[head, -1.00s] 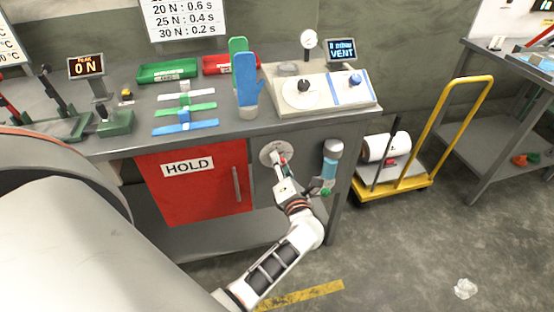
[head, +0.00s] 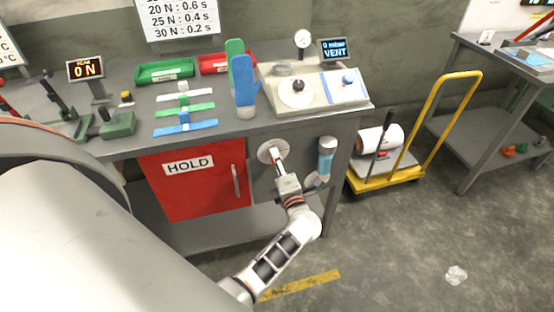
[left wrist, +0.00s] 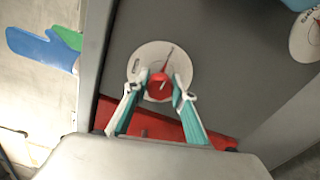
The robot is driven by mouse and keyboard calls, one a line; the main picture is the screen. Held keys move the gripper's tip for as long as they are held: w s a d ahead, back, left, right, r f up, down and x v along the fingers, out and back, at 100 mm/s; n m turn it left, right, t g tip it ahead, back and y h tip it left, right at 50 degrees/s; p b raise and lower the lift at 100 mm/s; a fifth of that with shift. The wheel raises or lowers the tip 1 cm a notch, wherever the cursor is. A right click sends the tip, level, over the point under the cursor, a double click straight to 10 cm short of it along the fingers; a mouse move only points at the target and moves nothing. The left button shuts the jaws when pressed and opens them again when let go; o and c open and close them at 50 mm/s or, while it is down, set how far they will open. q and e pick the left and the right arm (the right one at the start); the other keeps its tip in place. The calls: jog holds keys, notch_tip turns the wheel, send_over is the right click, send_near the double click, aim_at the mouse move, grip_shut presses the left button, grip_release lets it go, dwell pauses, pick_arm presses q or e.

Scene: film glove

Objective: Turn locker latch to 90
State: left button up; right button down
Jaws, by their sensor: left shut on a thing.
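The latch is a red knob (left wrist: 157,84) with a thin red pointer, on a round pale plate (left wrist: 166,55) in the left wrist view. In the head view the plate (head: 268,150) is on the grey panel right of the red locker door (head: 205,190) marked HOLD. My left gripper (head: 278,165) reaches the plate from the front. In the left wrist view its two teal fingers (left wrist: 158,90) are on either side of the red knob, shut on it. The pointer leans up and right in that view. The scale marks are too small to read. My right gripper is not in view.
The bench top (head: 230,125) above holds trays, gloves and a vent console (head: 310,92). A yellow trolley (head: 400,178) stands at the right. The floor in front is mostly clear.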

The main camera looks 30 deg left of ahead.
pick_arm(q)
jog(key=o, duration=1.1)
